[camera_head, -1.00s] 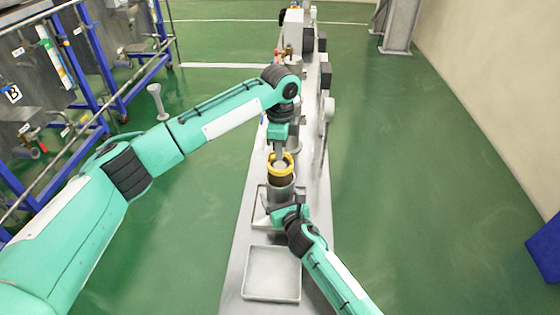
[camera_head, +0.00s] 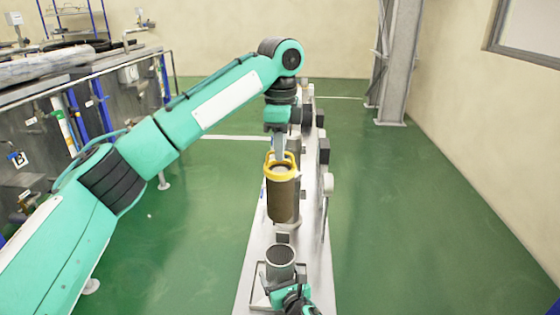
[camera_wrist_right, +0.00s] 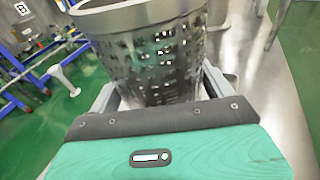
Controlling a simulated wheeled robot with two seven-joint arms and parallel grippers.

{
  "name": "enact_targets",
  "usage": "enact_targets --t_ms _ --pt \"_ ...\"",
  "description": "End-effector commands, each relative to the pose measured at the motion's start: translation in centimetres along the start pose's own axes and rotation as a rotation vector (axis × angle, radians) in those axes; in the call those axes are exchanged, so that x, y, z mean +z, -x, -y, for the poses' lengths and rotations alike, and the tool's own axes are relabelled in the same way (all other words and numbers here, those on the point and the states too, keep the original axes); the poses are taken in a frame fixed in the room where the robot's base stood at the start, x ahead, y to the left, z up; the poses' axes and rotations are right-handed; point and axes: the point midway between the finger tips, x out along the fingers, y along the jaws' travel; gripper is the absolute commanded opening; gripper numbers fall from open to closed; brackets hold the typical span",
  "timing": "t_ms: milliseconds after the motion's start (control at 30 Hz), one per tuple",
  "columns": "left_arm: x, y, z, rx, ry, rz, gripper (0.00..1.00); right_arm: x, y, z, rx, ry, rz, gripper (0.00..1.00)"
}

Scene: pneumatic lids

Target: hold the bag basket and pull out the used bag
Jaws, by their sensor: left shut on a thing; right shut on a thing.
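The used bag (camera_head: 283,203) is a brown cylinder with a yellow ring and handle at its top. It hangs upright in the air above the bench. My left gripper (camera_head: 279,153) points down and is shut on its yellow handle. The bag basket (camera_head: 281,256) is a grey metal cylinder standing lower and nearer, clear of the bag. My right gripper (camera_head: 284,289) is at the basket's near side, its fingers largely hidden in the head view. In the right wrist view the perforated basket (camera_wrist_right: 155,55) sits between the fingers, and the gripper is shut on it.
The narrow grey bench (camera_head: 250,262) runs away from me, with machine parts (camera_head: 318,150) along its far right side. Metal tanks and blue frames (camera_head: 75,130) stand at the left. Green floor is clear at the right, up to a column (camera_head: 398,60).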

Motion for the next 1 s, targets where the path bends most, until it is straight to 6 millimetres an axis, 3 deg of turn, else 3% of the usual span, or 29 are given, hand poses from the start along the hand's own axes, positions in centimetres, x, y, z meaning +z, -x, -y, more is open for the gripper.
enact_targets --t_ms 367,400,467,500,767,1000 --pt "0.0 0.6 0.0 -0.001 0.000 -0.001 0.00 -0.3 0.1 0.0 -0.001 0.000 -0.004 0.63" --pt "0.0 0.6 0.0 -0.001 0.000 -0.001 0.00 -0.3 0.1 0.0 -0.001 0.000 -0.004 0.87" --pt "0.0 0.6 0.0 -0.002 0.000 -0.001 0.00 -0.2 0.1 0.0 -0.001 0.000 -0.004 0.99" --pt "0.0 0.6 0.0 -0.002 0.000 -0.001 0.00 -0.2 0.1 0.0 -0.001 0.000 -0.004 1.00" --pt "0.0 0.6 0.0 -0.002 0.000 -0.001 0.00 -0.1 0.2 0.0 0.000 0.000 -0.001 1.00" --pt "0.0 0.6 0.0 -0.002 0.000 -0.001 0.00 -0.2 2.7 0.1 0.000 0.002 -0.003 1.00"
